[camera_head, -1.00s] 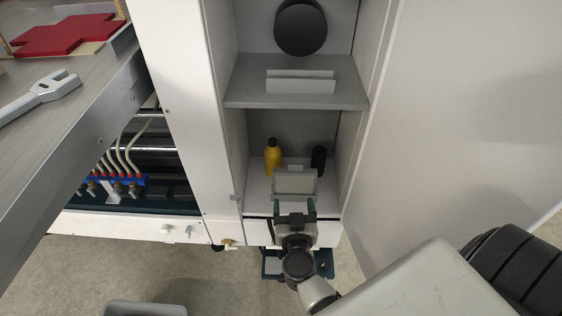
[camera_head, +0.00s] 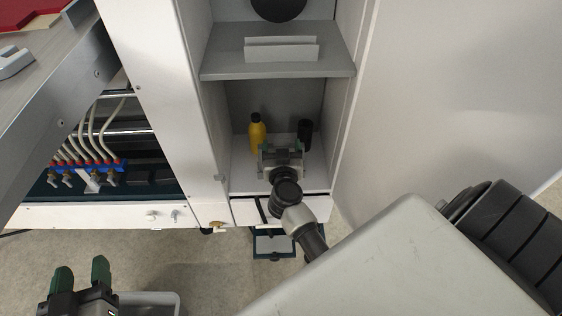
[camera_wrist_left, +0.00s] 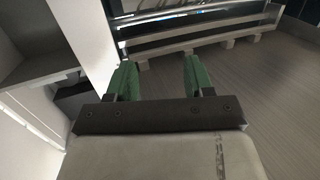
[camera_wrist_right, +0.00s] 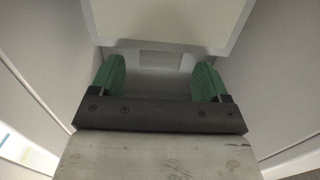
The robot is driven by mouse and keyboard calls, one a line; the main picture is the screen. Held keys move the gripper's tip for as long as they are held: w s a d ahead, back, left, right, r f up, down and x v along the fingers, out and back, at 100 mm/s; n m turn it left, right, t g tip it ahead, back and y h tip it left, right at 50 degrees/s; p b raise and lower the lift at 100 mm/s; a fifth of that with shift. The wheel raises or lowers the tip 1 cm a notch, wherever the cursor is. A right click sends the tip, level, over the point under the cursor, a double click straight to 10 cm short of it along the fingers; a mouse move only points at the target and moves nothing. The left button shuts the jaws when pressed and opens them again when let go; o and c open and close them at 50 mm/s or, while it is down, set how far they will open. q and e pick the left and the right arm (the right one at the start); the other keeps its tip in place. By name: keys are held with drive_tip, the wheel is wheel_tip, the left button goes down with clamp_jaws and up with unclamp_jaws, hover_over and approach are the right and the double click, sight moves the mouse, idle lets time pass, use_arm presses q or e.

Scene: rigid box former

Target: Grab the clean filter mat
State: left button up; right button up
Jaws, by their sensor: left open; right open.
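My right gripper (camera_head: 281,152) is open inside the lower compartment of the cabinet, over its white floor. In the head view it covers the pale upright piece that stood there a second ago, perhaps the clean filter mat. The right wrist view shows the open fingers (camera_wrist_right: 160,82) with a pale flat panel (camera_wrist_right: 170,18) beyond and above them. I cannot tell whether this is the mat or the shelf, and no grip on it shows. My left gripper (camera_head: 80,275) is open and empty at the lower left, outside the cabinet.
A yellow bottle (camera_head: 257,134) and a black bottle (camera_head: 304,134) stand behind the right gripper. Above is a grey shelf (camera_head: 225,65) with a pale slotted holder (camera_head: 282,49). Cabinet walls are close on both sides. A grey bin (camera_head: 160,298) is on the floor.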

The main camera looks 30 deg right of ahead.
use_arm(q)
drive_tip(key=shift+w+d+r+t+h, duration=0.1)
drive_tip(key=shift+d+r+t+h, duration=0.1)
drive_tip(key=shift+r+t, duration=0.35)
drive_tip(key=shift+w+d+r+t+h, duration=0.1)
drive_tip(key=shift+r+t+h, duration=0.1)
drive_tip(key=shift+r+t, duration=0.3)
use_arm(e)
drive_tip(key=shift+x, duration=0.95)
use_arm(q)
drive_tip(key=shift+r, duration=0.1)
use_arm(e)
drive_tip(key=c, duration=1.3)
use_arm(q)
drive_tip(key=shift+a+g, duration=0.1)
drive_tip(key=shift+g, duration=0.15)
